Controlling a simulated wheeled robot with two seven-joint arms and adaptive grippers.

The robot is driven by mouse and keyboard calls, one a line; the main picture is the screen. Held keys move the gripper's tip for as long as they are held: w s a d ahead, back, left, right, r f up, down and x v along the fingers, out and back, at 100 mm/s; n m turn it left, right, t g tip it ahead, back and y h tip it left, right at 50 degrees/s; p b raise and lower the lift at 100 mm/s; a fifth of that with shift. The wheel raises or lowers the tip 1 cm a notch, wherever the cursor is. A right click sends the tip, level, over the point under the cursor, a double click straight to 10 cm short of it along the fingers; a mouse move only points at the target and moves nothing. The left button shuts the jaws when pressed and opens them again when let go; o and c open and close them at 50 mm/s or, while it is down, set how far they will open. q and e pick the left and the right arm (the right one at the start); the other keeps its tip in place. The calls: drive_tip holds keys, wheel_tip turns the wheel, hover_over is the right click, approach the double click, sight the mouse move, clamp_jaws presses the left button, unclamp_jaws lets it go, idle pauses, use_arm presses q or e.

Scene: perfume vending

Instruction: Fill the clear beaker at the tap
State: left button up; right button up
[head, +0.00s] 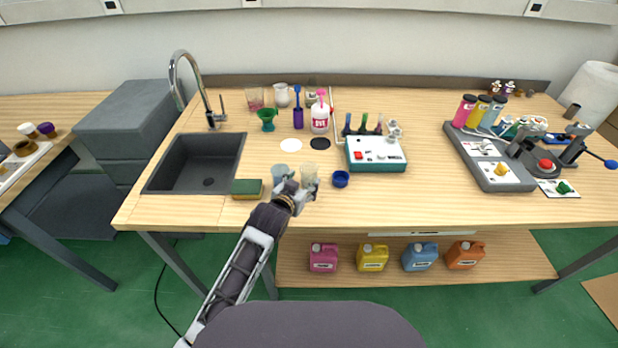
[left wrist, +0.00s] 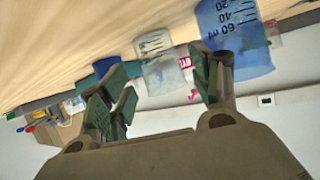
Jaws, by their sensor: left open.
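The clear beaker (head: 310,173) stands on the wooden table near its front edge. In the left wrist view the clear beaker (left wrist: 158,62) appears between the fingertips, a little beyond them; I cannot tell whether they touch it. My left gripper (head: 301,194) is open and low at the table edge; its fingers (left wrist: 162,85) are spread with nothing clamped. A bluish beaker (head: 281,173) with volume marks stands close to the left; it shows large in the wrist view (left wrist: 235,38). The curved metal tap (head: 188,64) rises behind the dark sink (head: 208,182) at the left. My right gripper is not in view.
A green sponge (head: 246,189) lies between sink and beakers. A white-and-teal device (head: 377,167) stands further right. Bottles and cups, including a pink-topped bottle (head: 320,118), line the back.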

sight(306, 180)
use_arm(q)
drive_tip(key=shift+w+f, duration=0.1)
drive_tip(key=shift+w, duration=0.1)
idle(0.3)
drive_tip(key=shift+x, duration=2.55)
drive_tip(key=shift+s+d+f, duration=0.1)
drive_tip(key=shift+c, duration=0.2)
drive_tip(key=c, duration=0.7)
